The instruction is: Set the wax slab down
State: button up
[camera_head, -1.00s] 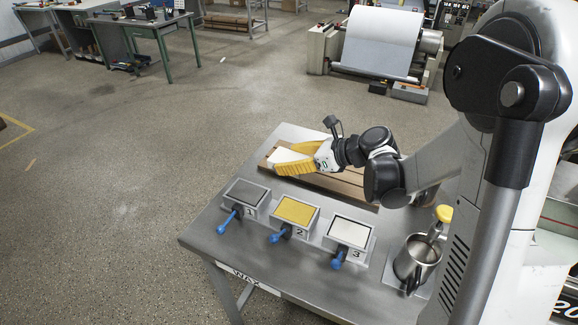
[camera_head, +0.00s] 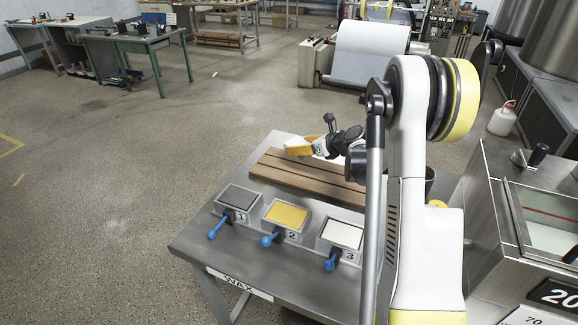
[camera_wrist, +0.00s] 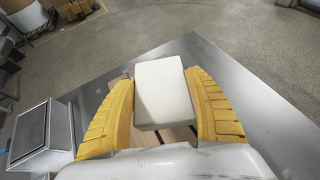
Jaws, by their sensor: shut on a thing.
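The wax slab (camera_wrist: 163,92) is a pale, off-white block in the wrist view. It sits between the two yellow fingers of my gripper (camera_wrist: 163,108), which is shut on it. The height of the slab over the surface is hard to tell.
On the metal table (camera_head: 205,240) stand three numbered moulds with blue handles: dark (camera_head: 239,196), yellow (camera_head: 287,215) and white (camera_head: 343,234). They line the front of the board. A steel tank (camera_head: 520,235) stands at right. Bare table shows at the back left.

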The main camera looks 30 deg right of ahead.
aim_at(286, 165)
jog(key=w+a+f, duration=0.1)
jog(key=w+a+f+b, duration=0.1)
jog(key=w+a+f, duration=0.1)
jog(key=shift+w+a, duration=0.25)
jog(key=shift+f+b, duration=1.1)
jog(key=shift+f, duration=0.85)
jog(key=shift+f, duration=0.2)
jog(key=o, duration=1.3)
